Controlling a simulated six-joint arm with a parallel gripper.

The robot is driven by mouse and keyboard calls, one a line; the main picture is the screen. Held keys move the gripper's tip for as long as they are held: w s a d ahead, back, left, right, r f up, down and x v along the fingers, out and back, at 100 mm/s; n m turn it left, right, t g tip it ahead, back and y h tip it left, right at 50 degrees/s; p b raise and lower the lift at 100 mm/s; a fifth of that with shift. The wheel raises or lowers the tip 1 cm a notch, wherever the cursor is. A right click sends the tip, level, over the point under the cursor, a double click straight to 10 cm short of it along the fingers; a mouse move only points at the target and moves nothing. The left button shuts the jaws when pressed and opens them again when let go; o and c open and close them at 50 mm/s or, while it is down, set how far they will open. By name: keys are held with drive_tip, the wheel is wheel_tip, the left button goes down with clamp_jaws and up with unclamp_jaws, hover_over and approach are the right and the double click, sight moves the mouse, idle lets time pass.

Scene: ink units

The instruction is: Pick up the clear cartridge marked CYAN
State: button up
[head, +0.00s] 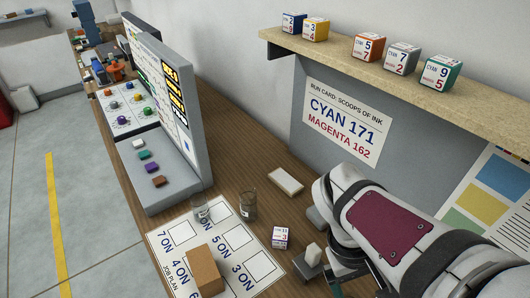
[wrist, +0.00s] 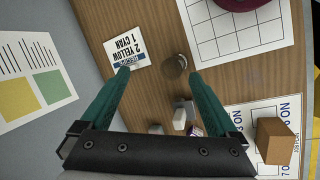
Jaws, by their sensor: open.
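Two clear vessels stand at the job sheet's upper edge in the head view: a pale one (head: 200,209) and a darker-looking one (head: 248,204). I cannot read CYAN on either. A round, clear-looking vessel (wrist: 175,65) stands on the wood in the wrist view, near the right fingertip; I cannot tell which one it is. My gripper (wrist: 160,71) is open, with its teal fingers spread and nothing held between them. In the head view my arm hides most of the gripper.
A recipe card (wrist: 127,48) and a white grid sheet (wrist: 240,37) lie on the table. The shelf (head: 450,97) holds several cubes.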

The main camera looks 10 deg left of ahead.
drive_tip(key=w+a+n+t+h, duration=0.1)
drive_tip(key=w+n+t+h, duration=0.15)
drive_tip(key=w+n, duration=0.65)
drive_tip(key=n+t+y, duration=0.1)
drive_tip(key=n+t, duration=1.1)
drive_tip(key=n, duration=0.7)
hover_over(252, 192)
drive_tip(key=s, duration=0.2)
wheel_tip(252, 192, down, 9)
drive_tip(key=shift+g, duration=0.25)
drive_tip(key=f, duration=0.6)
drive_tip(key=shift+a+f, duration=0.1)
drive_tip(key=shift+a, duration=0.3)
drive_tip(key=shift+x, duration=1.55)
clamp_jaws()
